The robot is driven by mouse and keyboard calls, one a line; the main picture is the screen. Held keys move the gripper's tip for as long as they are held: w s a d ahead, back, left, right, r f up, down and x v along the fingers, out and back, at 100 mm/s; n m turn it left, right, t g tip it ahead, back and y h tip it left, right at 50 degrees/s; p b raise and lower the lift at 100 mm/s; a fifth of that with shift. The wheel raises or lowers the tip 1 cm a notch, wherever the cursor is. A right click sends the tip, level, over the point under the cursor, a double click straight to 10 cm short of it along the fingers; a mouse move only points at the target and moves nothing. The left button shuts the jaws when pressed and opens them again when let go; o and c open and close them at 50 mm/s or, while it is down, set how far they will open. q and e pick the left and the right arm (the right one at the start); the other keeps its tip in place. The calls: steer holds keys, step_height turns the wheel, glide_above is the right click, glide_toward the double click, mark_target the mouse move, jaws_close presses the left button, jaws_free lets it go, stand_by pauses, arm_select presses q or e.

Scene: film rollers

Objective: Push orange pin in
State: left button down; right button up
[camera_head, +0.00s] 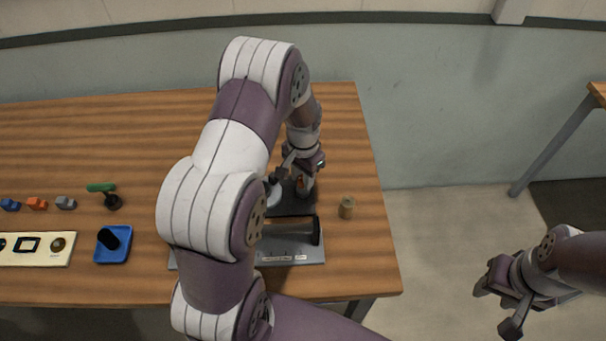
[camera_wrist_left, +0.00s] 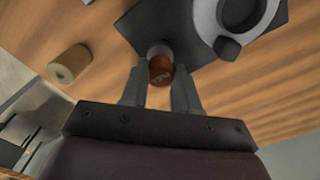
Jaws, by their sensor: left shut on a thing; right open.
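The orange pin (camera_wrist_left: 160,70) sits between the fingertips of my left gripper (camera_wrist_left: 158,88) in the left wrist view, with lettering on its cap. It stands at the edge of a dark plate (camera_wrist_left: 185,22). In the head view my left gripper (camera_head: 295,178) reaches down to the dark part of the film roller device, and the pin there is mostly hidden by the fingers. I cannot tell how deep the pin sits. My right gripper (camera_head: 497,304) is open and empty above the floor, off the table's right side.
A dark roller (camera_head: 288,230) lies on the device's grey base (camera_head: 300,255). A tan cylinder (camera_head: 346,208) stands to its right. A blue tray (camera_head: 113,255), a cream panel (camera_head: 62,258), a green-handled tool (camera_head: 101,188) and small coloured blocks lie at left. The back of the wooden table (camera_head: 100,130) is clear.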

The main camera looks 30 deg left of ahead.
arm_select(q)
steer(key=shift+f+b, duration=0.3)
steer(key=shift+f, duration=0.6)
steer(key=c, duration=0.8)
jaws_free()
step_height(320, 180, up, 13)
steer(key=shift+f, duration=0.15)
